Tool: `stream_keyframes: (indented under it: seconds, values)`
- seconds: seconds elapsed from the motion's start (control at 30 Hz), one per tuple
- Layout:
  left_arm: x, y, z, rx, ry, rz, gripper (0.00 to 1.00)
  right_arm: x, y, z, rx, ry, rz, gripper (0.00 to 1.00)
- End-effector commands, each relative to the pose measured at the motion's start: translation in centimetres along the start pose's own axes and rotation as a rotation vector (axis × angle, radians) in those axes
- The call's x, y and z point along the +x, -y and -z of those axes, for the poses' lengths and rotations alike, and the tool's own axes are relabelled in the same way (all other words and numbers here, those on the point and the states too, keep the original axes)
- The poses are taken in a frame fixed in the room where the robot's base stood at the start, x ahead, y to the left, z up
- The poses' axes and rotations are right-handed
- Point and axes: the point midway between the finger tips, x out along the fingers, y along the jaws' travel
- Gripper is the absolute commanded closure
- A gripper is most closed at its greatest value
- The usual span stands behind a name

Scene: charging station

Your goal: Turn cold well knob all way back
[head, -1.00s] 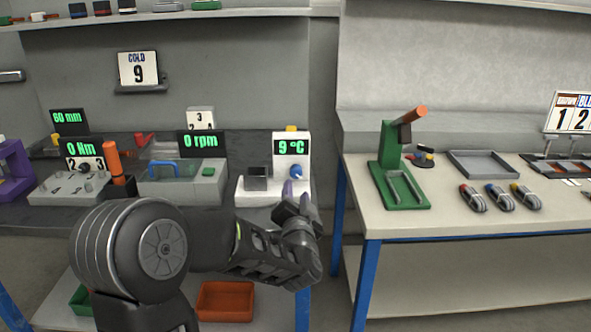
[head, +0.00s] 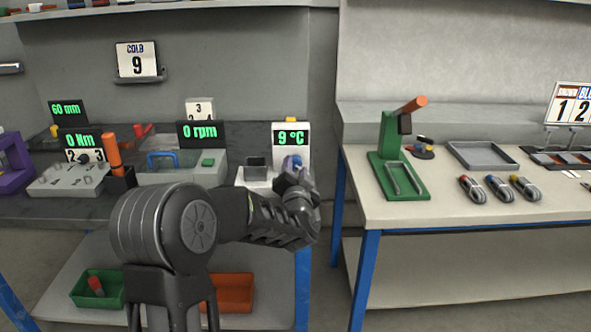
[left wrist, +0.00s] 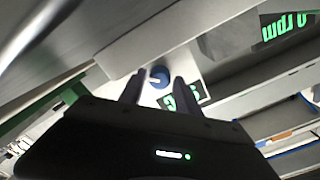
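The cold well (head: 257,172) is a white unit at the right end of the left bench, with a small dark block on it. Its upright panel (head: 291,128) reads 9 °C in green. The blue round knob (left wrist: 158,77) shows in the left wrist view, beyond and between my two fingertips. In the head view my fingers largely hide it. My left gripper (head: 294,166) is in front of the panel, just below the display. In the wrist view my left gripper (left wrist: 157,92) is open, fingers apart; contact with the knob cannot be told. My right gripper is out of view.
Left of the well stand a 0 rpm unit (head: 180,170) and a 0 Nm unit (head: 68,180). A second bench (head: 450,215) on the right holds a green press (head: 398,175), a grey tray (head: 483,155) and several cables.

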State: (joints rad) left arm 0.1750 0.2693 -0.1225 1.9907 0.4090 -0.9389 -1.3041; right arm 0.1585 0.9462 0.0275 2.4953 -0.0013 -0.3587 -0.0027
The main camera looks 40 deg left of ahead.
Motion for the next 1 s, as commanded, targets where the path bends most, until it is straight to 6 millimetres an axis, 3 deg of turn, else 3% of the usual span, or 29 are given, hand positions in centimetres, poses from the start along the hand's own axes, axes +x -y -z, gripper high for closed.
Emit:
stream_keyframes:
  seconds: [0.33, 0.8, 1.0]
  values:
    - [0.55, -0.03, 0.0, 0.0, 0.0, -0.001, 0.61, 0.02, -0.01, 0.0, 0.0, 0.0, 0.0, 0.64]
    - [0.52, -0.03, 0.0, 0.0, 0.0, -0.001, 0.99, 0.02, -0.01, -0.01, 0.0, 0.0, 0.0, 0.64]
    - [0.52, -0.04, 0.0, -0.001, 0.0, -0.001, 1.0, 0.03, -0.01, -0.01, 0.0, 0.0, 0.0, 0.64]
